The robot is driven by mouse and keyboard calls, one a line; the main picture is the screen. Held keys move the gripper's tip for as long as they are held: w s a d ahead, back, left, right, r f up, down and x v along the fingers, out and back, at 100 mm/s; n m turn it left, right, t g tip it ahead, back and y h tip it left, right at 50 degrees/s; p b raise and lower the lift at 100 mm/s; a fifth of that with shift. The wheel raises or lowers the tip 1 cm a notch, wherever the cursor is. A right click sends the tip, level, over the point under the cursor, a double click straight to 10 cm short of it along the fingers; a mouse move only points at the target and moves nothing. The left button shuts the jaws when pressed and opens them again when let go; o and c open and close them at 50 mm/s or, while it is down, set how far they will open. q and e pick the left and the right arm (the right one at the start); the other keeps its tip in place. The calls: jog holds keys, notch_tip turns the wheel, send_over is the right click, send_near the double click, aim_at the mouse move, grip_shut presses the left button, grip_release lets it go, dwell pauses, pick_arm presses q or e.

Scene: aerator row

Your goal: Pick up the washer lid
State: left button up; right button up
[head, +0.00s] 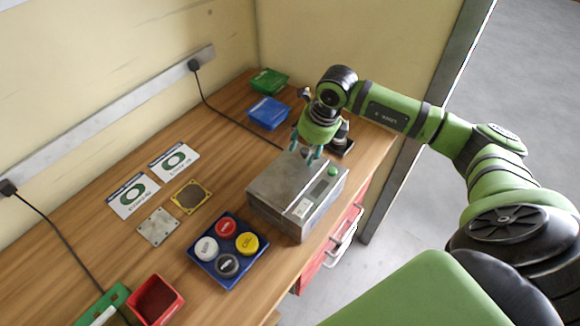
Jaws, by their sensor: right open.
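A grey metal box (291,219), which looks like the washer, stands on the wooden bench near its front edge. Its flat grey top (279,181) appears to be the washer lid and looks closed; I cannot make out the seam. A green button and a small panel sit on the box's right side. My right gripper (305,154) points down over the back part of the top, open, with its teal fingers apart. The fingers hide part of the top's far edge, and I cannot tell whether they touch it. My left gripper is not in view.
A blue tray (196,265) with red, white, yellow and dark round caps stands left of the box. Cards, small plates, a red bin (155,301), and blue (269,112) and green (268,80) containers lie around. A dark item stands behind my gripper. Cables hang from the wall.

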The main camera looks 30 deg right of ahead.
jog(key=c, duration=0.9)
grip_shut()
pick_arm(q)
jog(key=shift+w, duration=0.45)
